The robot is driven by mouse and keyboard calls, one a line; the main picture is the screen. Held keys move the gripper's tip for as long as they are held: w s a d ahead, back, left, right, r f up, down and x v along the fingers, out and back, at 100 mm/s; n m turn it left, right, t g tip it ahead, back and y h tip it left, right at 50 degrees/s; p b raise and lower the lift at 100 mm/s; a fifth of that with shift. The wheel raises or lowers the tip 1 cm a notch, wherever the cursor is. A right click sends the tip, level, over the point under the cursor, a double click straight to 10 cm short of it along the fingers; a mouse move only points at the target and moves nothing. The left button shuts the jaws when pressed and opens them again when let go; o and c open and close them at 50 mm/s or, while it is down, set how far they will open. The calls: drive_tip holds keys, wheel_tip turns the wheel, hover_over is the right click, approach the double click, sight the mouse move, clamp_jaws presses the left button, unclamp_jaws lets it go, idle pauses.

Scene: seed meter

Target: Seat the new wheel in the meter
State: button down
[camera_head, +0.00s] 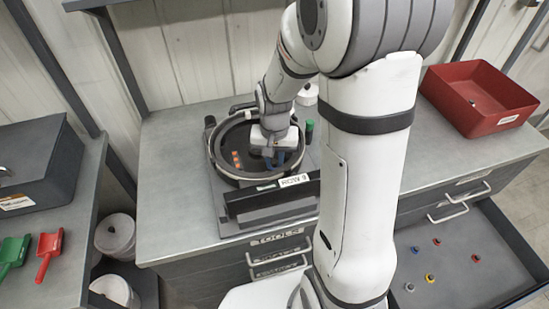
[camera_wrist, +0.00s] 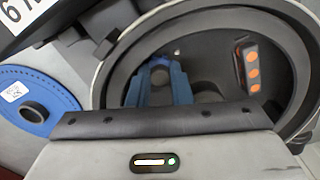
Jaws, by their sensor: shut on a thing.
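The meter (camera_head: 213,163) is a round dark housing on the bench, marked ROW 9. It also shows in the wrist view (camera_wrist: 105,60) as a thick open ring. My gripper (camera_head: 272,158) reaches down inside the ring. In the wrist view its blue fingers (camera_wrist: 160,88) are close together, shut on a small grey part (camera_wrist: 160,74). Most of that part is hidden, so I cannot tell whether it is a wheel's hub or how it sits. A blue disc (camera_wrist: 38,112) with a white tag lies outside the ring; the head view does not show it.
A strip with orange dots (camera_wrist: 252,70) is inside the housing. A green-capped cylinder (camera_head: 309,131) stands at its right. A red bin (camera_head: 480,97) is at the back right. An open drawer (camera_head: 455,268) holds several small coloured parts. Two scoops lie at the left.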

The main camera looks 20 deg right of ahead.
sight(274, 163)
drive_tip(key=shift+f+b, duration=0.4)
idle(0.9)
idle(0.4)
drive_tip(key=c, duration=1.2)
unclamp_jaws()
drive_tip(key=shift+c, duration=0.2)
drive_tip(key=shift+c, duration=0.4)
wheel_tip(274, 163, up, 10)
drive_tip(key=p, duration=0.7)
drive_tip(key=shift+f, duration=0.25)
drive_tip(key=shift+r, duration=0.1)
